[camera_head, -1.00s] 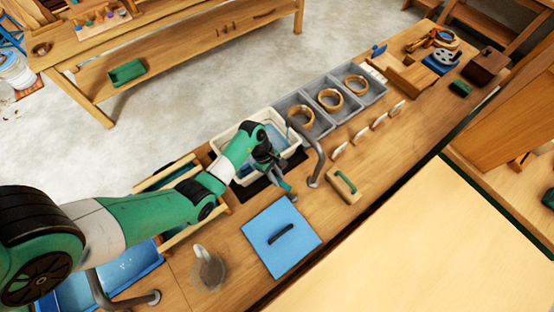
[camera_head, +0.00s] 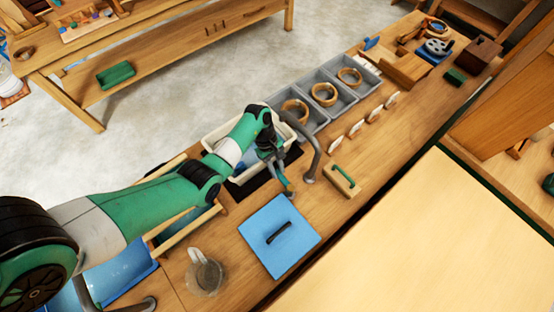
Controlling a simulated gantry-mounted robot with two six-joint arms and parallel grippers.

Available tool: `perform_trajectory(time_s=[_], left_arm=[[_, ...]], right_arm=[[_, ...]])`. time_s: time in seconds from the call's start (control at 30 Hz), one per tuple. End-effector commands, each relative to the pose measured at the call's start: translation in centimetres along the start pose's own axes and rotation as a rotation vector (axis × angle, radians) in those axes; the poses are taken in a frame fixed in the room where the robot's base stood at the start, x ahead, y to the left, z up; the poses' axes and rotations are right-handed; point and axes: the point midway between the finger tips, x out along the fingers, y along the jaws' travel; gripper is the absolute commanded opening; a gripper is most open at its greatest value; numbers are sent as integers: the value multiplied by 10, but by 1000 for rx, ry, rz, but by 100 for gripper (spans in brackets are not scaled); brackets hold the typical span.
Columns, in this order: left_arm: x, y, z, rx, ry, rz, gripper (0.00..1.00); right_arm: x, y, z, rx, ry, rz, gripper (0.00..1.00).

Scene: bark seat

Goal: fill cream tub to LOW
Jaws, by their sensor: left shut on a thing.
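The cream tub (camera_head: 213,137) sits at the far edge of the bench, mostly hidden behind my left arm. Some blue shows inside it; its level and any LOW mark cannot be read. A grey curved tap (camera_head: 315,158) stands at the tub's near right side, its spout arching towards the tub. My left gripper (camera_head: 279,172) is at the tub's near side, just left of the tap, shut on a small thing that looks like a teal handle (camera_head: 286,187). The grip itself is small and partly hidden. My right gripper is not in view.
A blue lid-like board (camera_head: 294,218) with a dark handle lies in front of the tub. A clear jug (camera_head: 206,274) stands at the left. Grey bins (camera_head: 313,119) with wooden rings are right of the tub. A green-handled wooden block (camera_head: 345,184) lies right of the tap.

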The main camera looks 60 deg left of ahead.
Motion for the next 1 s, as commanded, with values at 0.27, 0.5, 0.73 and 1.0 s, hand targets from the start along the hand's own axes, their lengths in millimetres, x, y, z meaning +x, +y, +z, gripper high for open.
perform_trajectory(time_s=[0.27,0.5,0.73,1.0], left_arm=[[0,0,0,1,1,0,57],[0,0,0,0,1,1,57],[-31,1,1,0,2,3,57],[-94,1,1,0,2,4,57]], right_arm=[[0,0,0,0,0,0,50],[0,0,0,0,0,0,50],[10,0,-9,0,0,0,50],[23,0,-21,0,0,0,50]])
